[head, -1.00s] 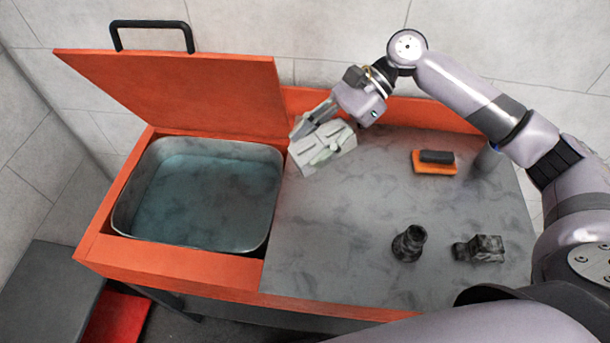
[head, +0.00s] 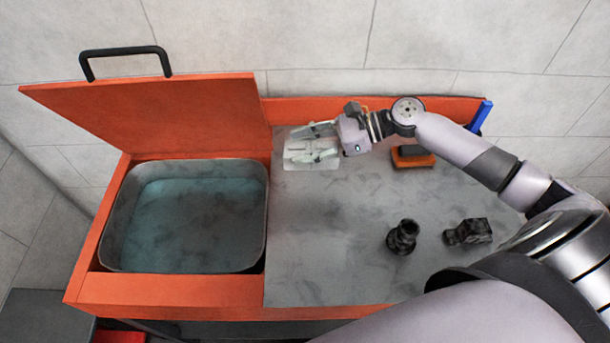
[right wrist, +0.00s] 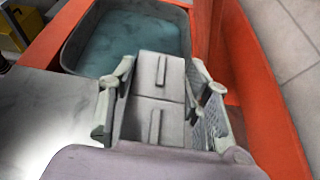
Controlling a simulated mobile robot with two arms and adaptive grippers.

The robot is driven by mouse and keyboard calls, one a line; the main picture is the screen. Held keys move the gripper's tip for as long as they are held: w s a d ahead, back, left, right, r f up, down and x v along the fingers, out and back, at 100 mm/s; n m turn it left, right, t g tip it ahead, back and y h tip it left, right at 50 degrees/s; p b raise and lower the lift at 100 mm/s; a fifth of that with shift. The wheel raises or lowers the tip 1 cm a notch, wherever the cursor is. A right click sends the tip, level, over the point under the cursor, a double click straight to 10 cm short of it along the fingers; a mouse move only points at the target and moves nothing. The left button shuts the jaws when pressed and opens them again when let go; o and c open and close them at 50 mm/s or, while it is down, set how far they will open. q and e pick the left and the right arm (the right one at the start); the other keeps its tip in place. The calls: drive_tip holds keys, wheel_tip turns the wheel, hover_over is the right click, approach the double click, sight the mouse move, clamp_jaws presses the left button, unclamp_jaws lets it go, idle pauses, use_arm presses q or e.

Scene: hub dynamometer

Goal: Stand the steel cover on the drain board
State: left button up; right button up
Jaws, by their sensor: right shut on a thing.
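The steel cover (head: 318,164) is a pale grey, box-like piece with raised ribs. My right gripper (head: 298,144) is shut on it, above the back left of the grey drain board (head: 325,225), just right of the basin. In the right wrist view the cover (right wrist: 173,76) sits between the two fingers, its ribbed panels facing the camera. The fingers hide parts of its sides, and I cannot tell whether its underside touches the board. My left gripper is not in view.
A water-filled basin (head: 265,225) lies left of the board, its orange lid (head: 160,110) raised behind it. An orange-and-black block (head: 413,158) is at the back right. A black flared piece (head: 402,237) and a dark blocky part (head: 467,232) stand nearer. The board's front left is clear.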

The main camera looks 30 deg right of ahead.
wheel_tip(320, 180, down, 6)
drive_tip(key=shift+f, duration=2.4)
drive_tip(key=shift+f, duration=0.1)
drive_tip(key=o, duration=1.5)
